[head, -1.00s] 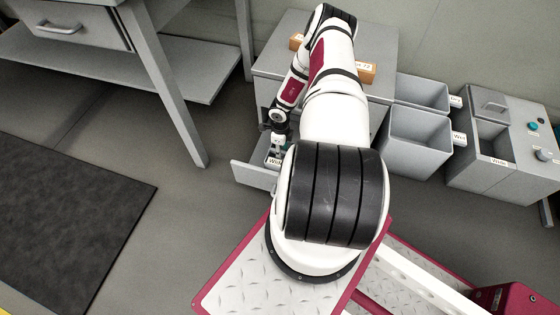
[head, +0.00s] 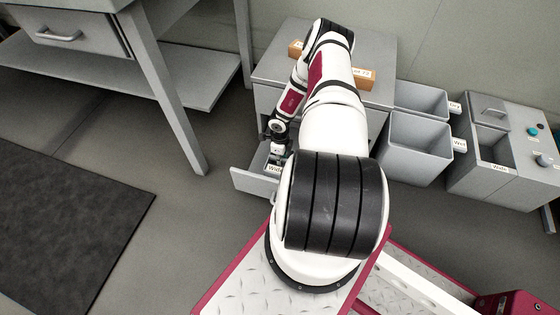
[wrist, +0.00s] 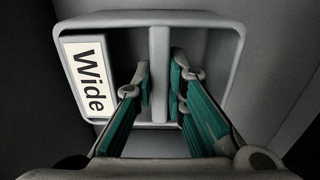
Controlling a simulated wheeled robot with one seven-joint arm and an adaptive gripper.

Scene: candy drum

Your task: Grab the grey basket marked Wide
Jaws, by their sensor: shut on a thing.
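The grey basket (wrist: 218,112) fills the wrist view, with a white label reading "Wide" (wrist: 88,78) on its left side and a grey bar across its middle. In the head view its label (head: 275,168) shows in the open drawer (head: 252,181) of the grey cabinet. My gripper (wrist: 160,82) has its teal-padded fingers on either side of the bar, shut on it. In the head view my gripper (head: 277,150) is small and partly dark above the basket. Most of the basket is hidden there by my arm and the drawer front.
Small orange-brown boxes (head: 365,78) with labels sit on the cabinet top (head: 275,65). Grey bins (head: 412,150) stand to its right, beside a grey machine (head: 500,180) with knobs. A workbench (head: 160,90) stands at left. The floor left of the drawer is clear.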

